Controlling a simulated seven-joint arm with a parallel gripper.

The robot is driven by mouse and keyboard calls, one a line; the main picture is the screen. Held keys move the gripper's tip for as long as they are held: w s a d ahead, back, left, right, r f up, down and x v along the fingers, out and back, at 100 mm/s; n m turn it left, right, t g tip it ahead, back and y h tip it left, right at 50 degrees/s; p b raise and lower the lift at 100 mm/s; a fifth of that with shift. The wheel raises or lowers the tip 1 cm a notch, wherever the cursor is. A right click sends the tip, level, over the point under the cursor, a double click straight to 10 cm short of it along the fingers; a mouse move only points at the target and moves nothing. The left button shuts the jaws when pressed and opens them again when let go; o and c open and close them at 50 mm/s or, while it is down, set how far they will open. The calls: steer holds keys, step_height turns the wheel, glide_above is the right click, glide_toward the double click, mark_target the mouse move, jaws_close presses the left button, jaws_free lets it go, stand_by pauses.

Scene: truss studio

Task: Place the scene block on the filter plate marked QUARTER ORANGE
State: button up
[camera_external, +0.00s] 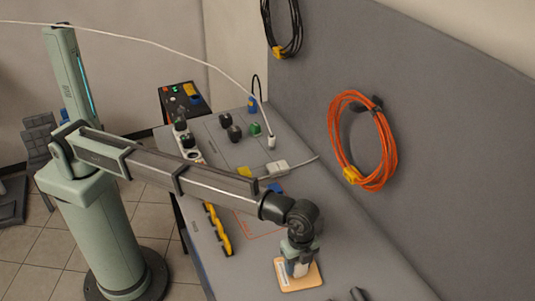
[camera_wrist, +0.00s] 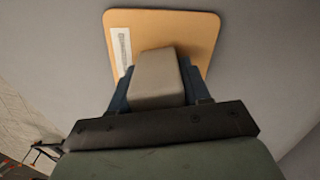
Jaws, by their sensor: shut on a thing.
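My gripper (camera_external: 298,258) points down over a tan-orange plate (camera_external: 312,280) near the front of the table. It is shut on a pale grey block, the scene block (camera_wrist: 155,78), with a dark blue finger on each side. The same plate (camera_wrist: 195,32) fills the upper middle of the wrist view behind the block. A white label strip (camera_wrist: 123,48) runs along the plate's left side; its print is too small to read. I cannot tell whether the block touches the plate or hangs just above it.
A yellow rack-like piece (camera_external: 218,230) lies on the table left of my arm. Several dark knobs and a green one (camera_external: 255,128) stand farther back, with a white connector (camera_external: 277,167). Dark pieces (camera_external: 357,294) lie at the front edge. An orange cable coil (camera_external: 335,135) hangs on the wall panel.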

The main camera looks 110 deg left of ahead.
steer(key=o, duration=1.1)
steer(key=shift+f, duration=0.1)
step_height(320, 180, up, 12)
steer(key=shift+r, duration=0.15)
